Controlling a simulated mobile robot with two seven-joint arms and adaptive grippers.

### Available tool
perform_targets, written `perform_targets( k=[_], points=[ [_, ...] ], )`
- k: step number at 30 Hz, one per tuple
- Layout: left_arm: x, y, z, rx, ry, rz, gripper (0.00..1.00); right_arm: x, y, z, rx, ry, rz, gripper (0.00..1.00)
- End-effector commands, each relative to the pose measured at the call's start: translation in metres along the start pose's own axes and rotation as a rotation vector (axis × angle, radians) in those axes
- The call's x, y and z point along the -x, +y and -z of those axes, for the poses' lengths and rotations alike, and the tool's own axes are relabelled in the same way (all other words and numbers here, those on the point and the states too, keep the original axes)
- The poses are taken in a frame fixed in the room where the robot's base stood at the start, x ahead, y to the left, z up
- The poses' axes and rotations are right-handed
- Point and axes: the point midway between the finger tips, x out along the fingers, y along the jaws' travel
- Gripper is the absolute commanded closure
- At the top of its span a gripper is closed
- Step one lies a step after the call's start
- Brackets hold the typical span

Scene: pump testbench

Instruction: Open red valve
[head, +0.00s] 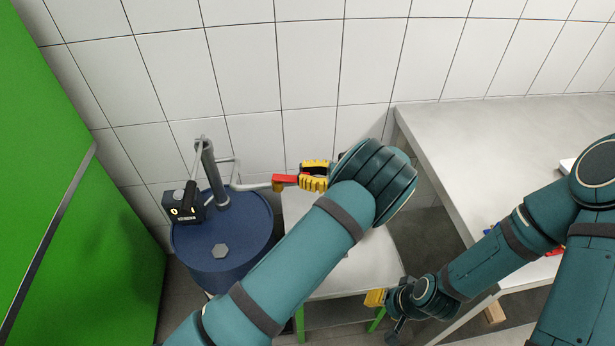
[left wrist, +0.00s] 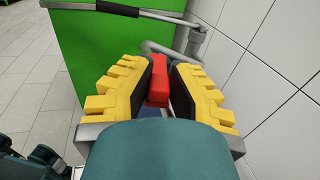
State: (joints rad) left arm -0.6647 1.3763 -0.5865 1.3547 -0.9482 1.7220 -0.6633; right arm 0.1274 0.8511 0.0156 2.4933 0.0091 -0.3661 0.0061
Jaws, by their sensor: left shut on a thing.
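The red valve (head: 284,181) is a red block-shaped handle at the end of a grey pipe (head: 250,186) that comes off the pump on a blue barrel. My left gripper (head: 313,176), with yellow fingers and black pads, is shut on the red valve. In the left wrist view the red valve (left wrist: 159,82) stands between the two yellow fingers, and its lower part is hidden by the gripper. My right gripper (head: 375,298) hangs low at the bottom right of the head view, away from the valve; its fingers are mostly hidden.
The blue barrel (head: 224,258) with a black pump box (head: 178,207) stands at left, beside a green cabinet (head: 60,180). A tiled wall (head: 300,60) is close behind. A low white table (head: 350,275) lies under my left arm, and a larger table (head: 470,140) is at right.

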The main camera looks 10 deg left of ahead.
Motion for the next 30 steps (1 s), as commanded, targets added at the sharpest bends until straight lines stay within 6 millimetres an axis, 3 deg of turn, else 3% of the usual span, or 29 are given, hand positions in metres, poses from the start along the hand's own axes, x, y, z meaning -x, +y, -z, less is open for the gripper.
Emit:
perform_targets(
  k=[16, 17, 19, 30],
  points=[
    [-0.0034, -0.0018, 0.0000, 0.000, -0.002, -0.008, 1.00, -0.0003, 0.0000, -0.0002, 0.000, 0.000, 0.000, 0.53],
    [-0.0034, -0.0018, 0.0000, 0.000, -0.002, -0.008, 0.79, -0.0003, 0.0000, -0.0002, 0.000, 0.000, 0.000, 0.53],
    [-0.0032, -0.0018, 0.0000, 0.000, -0.002, -0.007, 0.54, -0.0003, 0.0001, -0.0001, 0.000, 0.000, 0.000, 0.53],
    [0.0008, -0.0018, 0.0001, 0.000, 0.000, -0.004, 0.52, -0.0003, 0.0000, 0.0000, 0.000, 0.000, 0.000, 0.53]
  ],
)
